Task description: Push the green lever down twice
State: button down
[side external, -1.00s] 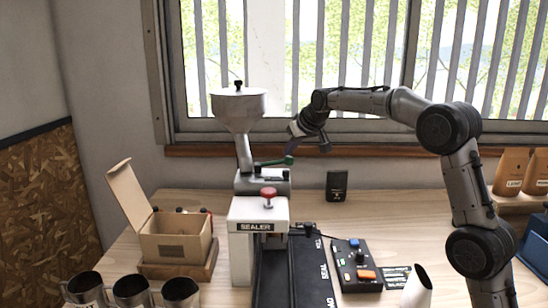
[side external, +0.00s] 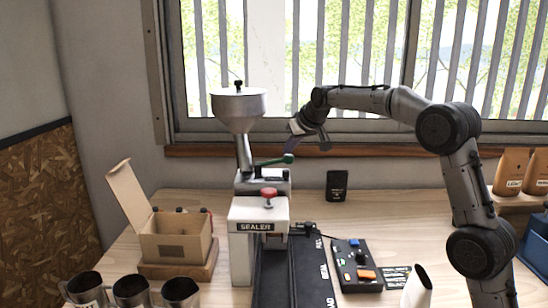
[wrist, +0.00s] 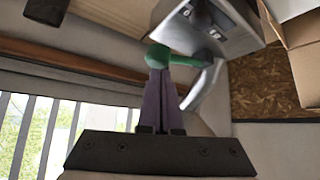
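The green lever (side external: 276,161) sticks out to the right of the machine with the metal hopper (side external: 238,108). It slopes slightly up to a round green knob at its end. In the wrist view the green knob (wrist: 158,56) is right at the fingertips. My gripper (side external: 322,145) is above and to the right of the knob in the side view. In the wrist view its two purple fingers lie side by side, shut, with nothing visible between them. I cannot tell whether they touch the knob.
The sealer (side external: 258,212) with a red knob (side external: 269,194) stands in front of the lever. A control box (side external: 358,266) with coloured buttons is to its right. An open carton (side external: 175,245) and metal cups (side external: 132,291) are at left. A window (side external: 350,60) is behind.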

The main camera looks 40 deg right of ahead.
jog(key=shift+r, duration=2.1)
jog(key=shift+w+d, duration=0.1)
jog(key=shift+w, duration=0.2)
jog(key=shift+f, duration=0.9)
jog(key=shift+s, duration=0.35)
dwell(1.4)
jog(key=shift+f, duration=2.2)
